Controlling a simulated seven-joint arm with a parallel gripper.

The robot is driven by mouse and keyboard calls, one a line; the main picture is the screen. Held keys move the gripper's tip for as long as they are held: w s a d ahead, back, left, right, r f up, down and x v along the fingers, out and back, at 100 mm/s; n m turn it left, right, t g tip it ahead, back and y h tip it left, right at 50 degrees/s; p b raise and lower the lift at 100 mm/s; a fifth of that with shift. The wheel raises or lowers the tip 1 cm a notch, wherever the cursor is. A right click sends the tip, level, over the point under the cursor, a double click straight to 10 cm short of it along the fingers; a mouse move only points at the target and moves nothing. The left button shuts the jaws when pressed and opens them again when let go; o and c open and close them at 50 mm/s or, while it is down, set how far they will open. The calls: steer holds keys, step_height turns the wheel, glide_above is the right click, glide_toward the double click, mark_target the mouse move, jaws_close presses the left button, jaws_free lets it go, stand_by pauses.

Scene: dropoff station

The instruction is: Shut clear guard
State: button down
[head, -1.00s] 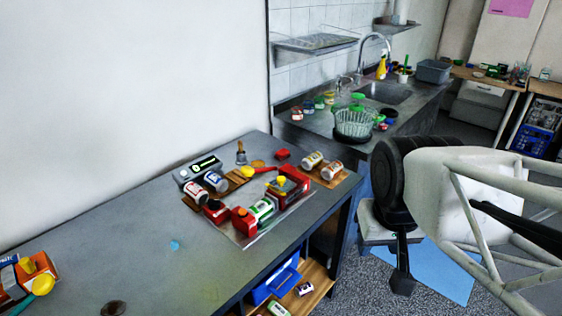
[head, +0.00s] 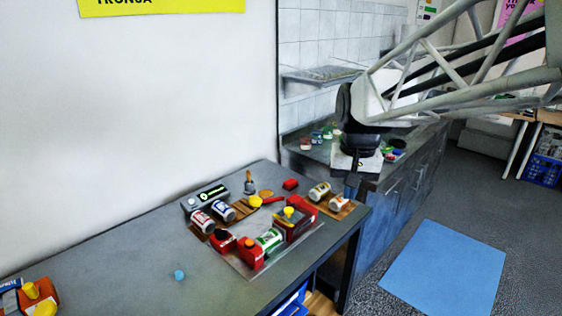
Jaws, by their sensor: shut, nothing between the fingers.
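On the dark table (head: 130,252) a group of bottles and cans stands close together. A pale, thin-edged area (head: 236,266) shows around the front of this group. It may be the clear guard, but I cannot tell its outline or whether it is open or shut. My gripper (head: 352,188) is black and points down from the end of my white arm. It is shut and empty, to the right of the bottles and in front of the sink counter in the picture. It appears apart from everything, though its fingertips are small and hard to make out.
Red containers (head: 251,252) and a green-white bottle (head: 270,240) stand at the group's front. Two white cans (head: 319,191) stand on a wooden board at the right. An orange box (head: 40,298) is at the lower left. The table's left-middle is mostly bare. A blue mat (head: 444,268) lies on the floor.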

steer(key=w+a+f+g, duration=0.1)
steer(key=w+a+f, duration=0.1)
steer(key=w, duration=0.8)
steer(key=w+a+f+m+g, duration=0.1)
steer(key=w+a+f, duration=0.2)
steer(key=w, duration=0.8)
steer(key=w+a+f+m+g, duration=0.1)
steer(key=w+a+f, duration=0.2)
steer(key=w, duration=0.8)
steer(key=shift+a+f+g+y, duration=0.15)
steer(key=shift+f+g+y, duration=0.25)
steer(key=shift+f, duration=0.55)
steer(key=shift+s+f, duration=0.15)
glide_above(293, 207)
steer(key=w, duration=0.2)
steer(key=f, duration=0.8)
steer(key=shift+d+f, duration=0.35)
steer(key=shift+f, duration=0.05)
steer(key=shift+s+a+f, duration=0.15)
steer(key=shift+s+f, duration=0.05)
steer(key=shift+s, duration=0.25)
steer(key=shift+s+a+f, duration=0.15)
steer(key=shift+s, duration=0.3)
steer(key=shift+s+a+f, duration=0.1)
steer(key=shift+s+a, duration=0.1)
steer(key=shift+s, duration=0.3)
steer(key=shift+s+a+f, duration=0.1)
steer(key=shift+s+a, duration=0.05)
steer(key=shift+s, duration=0.35)
